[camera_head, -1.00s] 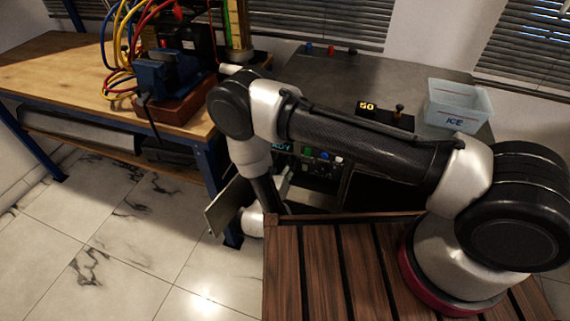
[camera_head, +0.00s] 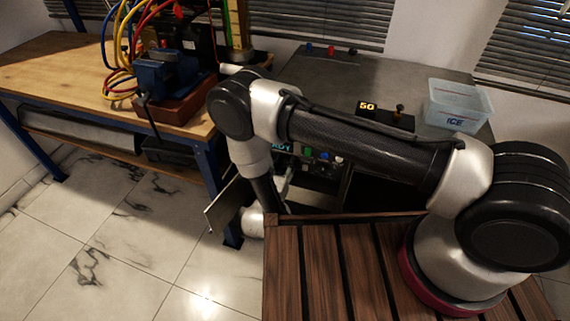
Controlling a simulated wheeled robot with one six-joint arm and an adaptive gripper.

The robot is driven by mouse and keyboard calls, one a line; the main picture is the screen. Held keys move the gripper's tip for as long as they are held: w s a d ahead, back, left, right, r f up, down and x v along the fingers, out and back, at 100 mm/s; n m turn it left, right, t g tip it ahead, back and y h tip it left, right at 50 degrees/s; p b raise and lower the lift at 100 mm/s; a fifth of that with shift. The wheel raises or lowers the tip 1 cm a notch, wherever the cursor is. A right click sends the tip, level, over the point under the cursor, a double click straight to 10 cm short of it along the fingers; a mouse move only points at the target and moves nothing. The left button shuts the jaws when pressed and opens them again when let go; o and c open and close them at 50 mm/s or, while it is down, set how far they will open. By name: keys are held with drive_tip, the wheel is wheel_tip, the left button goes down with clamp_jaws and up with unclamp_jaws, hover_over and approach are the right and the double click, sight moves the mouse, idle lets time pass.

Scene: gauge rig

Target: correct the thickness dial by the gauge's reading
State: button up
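A small black box with a yellow readout of 50 (camera_head: 367,106) and an upright knob (camera_head: 399,111) stands on the dark grey bench. It looks like the thickness dial. Below the bench edge, behind my arm, is a panel with coloured buttons (camera_head: 323,156) and a lit text display (camera_head: 283,146), partly covered. I cannot make out a gauge reading. My arm reaches left and bends down in front of the bench. Its fingertips do not show, and a flat grey plate (camera_head: 224,205) is seen beside the wrist.
A clear tub marked ICE (camera_head: 457,106) stands right of the box. A wooden workbench (camera_head: 60,70) on the left holds a blue vise (camera_head: 168,75) and coloured cables. A slatted wooden surface (camera_head: 335,275) lies in front. Tiled floor at lower left is clear.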

drive_tip(key=o, duration=0.4)
drive_tip(key=shift+c, duration=0.2)
